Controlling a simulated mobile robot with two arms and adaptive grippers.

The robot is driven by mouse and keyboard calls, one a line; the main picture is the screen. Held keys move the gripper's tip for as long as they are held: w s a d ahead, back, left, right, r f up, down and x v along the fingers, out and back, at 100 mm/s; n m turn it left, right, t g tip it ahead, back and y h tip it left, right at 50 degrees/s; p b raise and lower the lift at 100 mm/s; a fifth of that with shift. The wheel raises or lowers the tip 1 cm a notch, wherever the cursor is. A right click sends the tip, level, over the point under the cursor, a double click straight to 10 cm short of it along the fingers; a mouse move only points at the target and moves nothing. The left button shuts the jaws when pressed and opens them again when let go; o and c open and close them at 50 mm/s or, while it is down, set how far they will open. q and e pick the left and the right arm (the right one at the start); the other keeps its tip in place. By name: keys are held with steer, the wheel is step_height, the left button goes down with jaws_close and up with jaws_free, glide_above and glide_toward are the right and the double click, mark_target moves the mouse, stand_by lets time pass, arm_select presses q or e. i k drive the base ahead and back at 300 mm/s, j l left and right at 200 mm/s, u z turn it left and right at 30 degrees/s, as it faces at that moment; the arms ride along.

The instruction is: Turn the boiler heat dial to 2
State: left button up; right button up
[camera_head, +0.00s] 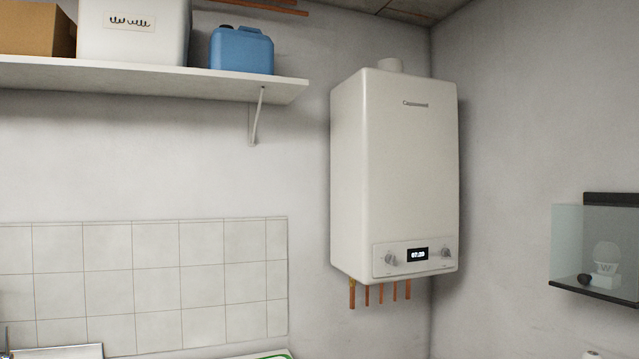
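A white boiler (395,170) hangs on the back wall near the corner. Its control panel (414,258) is at the bottom of the front face. A small lit display (417,254) sits in the middle of the panel, with digits too small to read surely. A grey dial (391,260) is left of the display and another dial (446,253) is right of it. Their markings and settings are too small to read, and I cannot tell which one is the heat dial. Neither of my grippers is in view.
Copper pipes (380,293) come out below the boiler. A white shelf (150,76) at upper left holds a cardboard box (38,30), a white container (135,42) and a blue canister (242,52). A glass-fronted wall unit (568,245) is at right. The space before the boiler looks clear.

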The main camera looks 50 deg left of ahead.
mark_target(389, 258)
steer(key=u, duration=1.3)
